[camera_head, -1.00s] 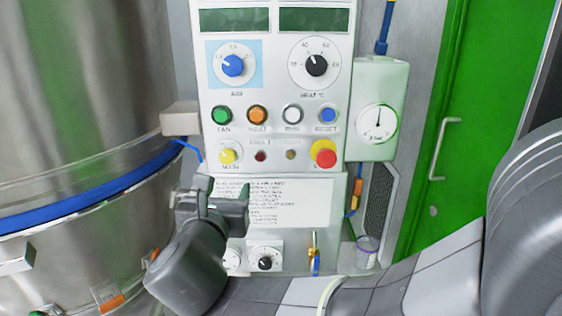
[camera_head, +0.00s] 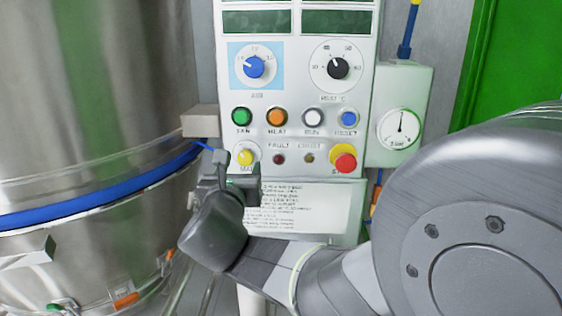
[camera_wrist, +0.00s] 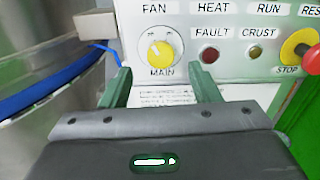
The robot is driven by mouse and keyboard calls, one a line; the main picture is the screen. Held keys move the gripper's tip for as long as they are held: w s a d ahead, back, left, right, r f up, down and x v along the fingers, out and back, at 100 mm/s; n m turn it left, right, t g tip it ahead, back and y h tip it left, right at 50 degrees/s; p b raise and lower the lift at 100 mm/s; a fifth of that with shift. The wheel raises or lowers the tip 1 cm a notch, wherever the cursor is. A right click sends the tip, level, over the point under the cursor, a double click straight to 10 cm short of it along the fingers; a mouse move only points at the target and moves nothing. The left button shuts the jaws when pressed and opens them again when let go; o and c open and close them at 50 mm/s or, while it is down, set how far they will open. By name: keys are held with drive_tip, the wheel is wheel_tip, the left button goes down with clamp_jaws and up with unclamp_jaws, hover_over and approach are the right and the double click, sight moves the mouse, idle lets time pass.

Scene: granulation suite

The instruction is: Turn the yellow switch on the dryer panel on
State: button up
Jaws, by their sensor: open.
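The yellow switch (camera_head: 245,158) is a round knob on a white dial, at the lower left of the white dryer panel (camera_head: 300,195). It also shows in the wrist view (camera_wrist: 159,54), above the label MAIN, with a pale mark tilted toward the upper left. My gripper (camera_head: 237,172) is just below the switch in the head view. In the wrist view its two green fingers (camera_wrist: 163,84) are apart with nothing between them, and the knob appears beyond and above the gap. I cannot tell how far the fingertips are from the panel.
The red stop button (camera_head: 345,162) is right of the switch, past two small lamps. Green (camera_head: 241,117) and orange (camera_head: 277,117) buttons sit above. A steel vessel (camera_head: 90,100) with a blue band stands close on the left. A gauge box (camera_head: 400,120) is at the right.

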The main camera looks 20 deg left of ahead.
sight(245, 159)
drive_tip(key=x, duration=0.5)
drive_tip(key=shift+w, duration=0.4)
drive_tip(key=c, duration=1)
